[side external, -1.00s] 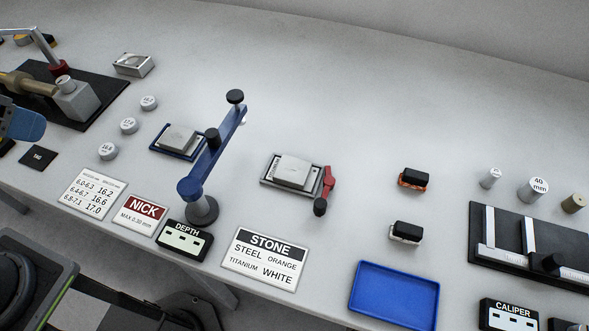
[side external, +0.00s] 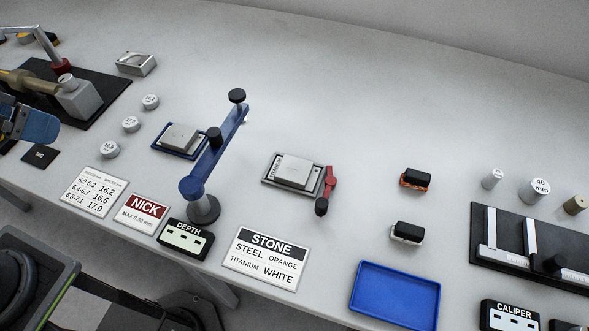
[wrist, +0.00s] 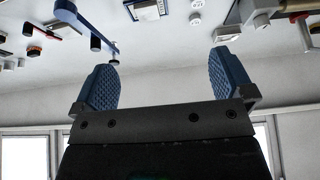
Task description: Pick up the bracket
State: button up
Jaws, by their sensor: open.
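A silver metal block with a rounded recess in its top, which looks like the bracket (side external: 136,64), lies flat on the grey bench at the upper left in the side view.
A black board with a grey block (side external: 78,100) lies between my gripper and the bracket. White round weights (side external: 131,124) stand to the right. A blue arm stand (side external: 212,155) rises over the bench. The bench behind and right of the bracket is clear.

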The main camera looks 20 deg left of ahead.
jog(key=w+d+r+n+g, duration=0.1)
jog(key=w+d+r, duration=0.35)
jog(key=w, duration=0.25)
jog(key=n+g, duration=0.4)
jog(key=g, duration=0.1)
send_over(294, 169)
notch_tip(294, 169, down, 14)
jog(key=f, duration=0.8)
jog(key=shift+w+d+f, duration=0.15)
jog(key=shift+w, duration=0.1)
jog(key=shift+m, duration=0.3)
jog(key=shift+s+f, duration=0.15)
jog(key=shift+f, duration=1.15)
jog(key=shift+s+f, duration=0.1)
jog(key=shift+f, duration=1.2)
jog(key=shift+c, duration=0.5)
jog(key=shift+r, duration=0.1)
jog(key=c, duration=0.9)
